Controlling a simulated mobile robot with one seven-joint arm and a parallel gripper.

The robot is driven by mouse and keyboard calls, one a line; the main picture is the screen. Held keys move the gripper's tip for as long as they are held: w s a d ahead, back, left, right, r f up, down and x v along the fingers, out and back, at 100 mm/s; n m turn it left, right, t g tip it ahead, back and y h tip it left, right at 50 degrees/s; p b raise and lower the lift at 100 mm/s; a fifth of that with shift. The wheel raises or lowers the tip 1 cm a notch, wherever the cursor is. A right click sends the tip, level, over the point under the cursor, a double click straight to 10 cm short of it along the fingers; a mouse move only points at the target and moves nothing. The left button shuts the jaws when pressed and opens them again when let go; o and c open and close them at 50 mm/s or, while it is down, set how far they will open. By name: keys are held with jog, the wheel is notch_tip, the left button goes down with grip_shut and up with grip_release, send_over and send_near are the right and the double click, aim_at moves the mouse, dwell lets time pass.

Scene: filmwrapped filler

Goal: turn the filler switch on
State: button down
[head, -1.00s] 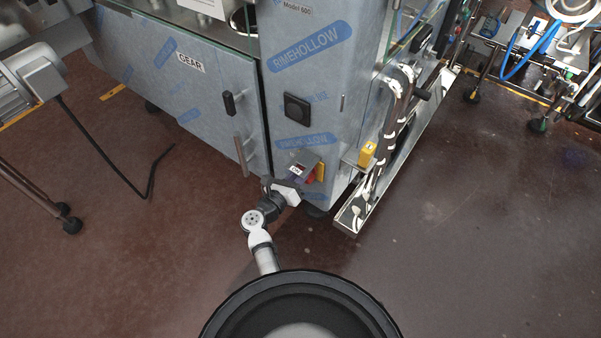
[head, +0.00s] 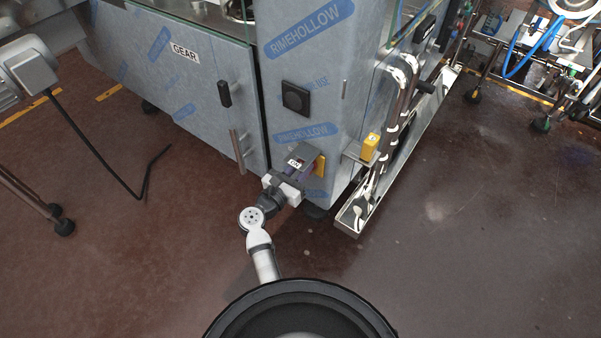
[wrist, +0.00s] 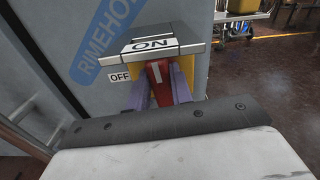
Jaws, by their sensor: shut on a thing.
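The filler switch has a red handle (wrist: 157,72) on a yellow backplate (wrist: 186,66), under a grey hood (wrist: 150,40) marked ON. An OFF label (wrist: 120,77) is left of the handle. In the head view the switch's hood (head: 305,152) is low on the wrapped machine's front corner, and the yellow plate (head: 320,166) shows beside it. My gripper (wrist: 160,86) is shut on the red handle, with one purple finger on each side. In the head view my gripper (head: 301,171) is at the switch and hides the handle.
A door handle (head: 238,152) is left of my gripper. A yellow box (head: 370,146) and metal rails are to the right. Open floor (head: 460,250) lies lower right.

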jog(key=shift+m+b, duration=0.45)
jog(key=shift+m, duration=0.15)
jog(key=c, duration=1.2)
grip_release()
jog(key=shift+c, duration=0.2)
jog(key=shift+s, duration=0.1)
jog(key=b+v, duration=0.2)
jog(key=v, duration=1.1)
jog(key=shift+s+a+b, duration=0.2)
jog(key=shift+s+b, duration=0.1)
jog(key=shift+s, duration=0.05)
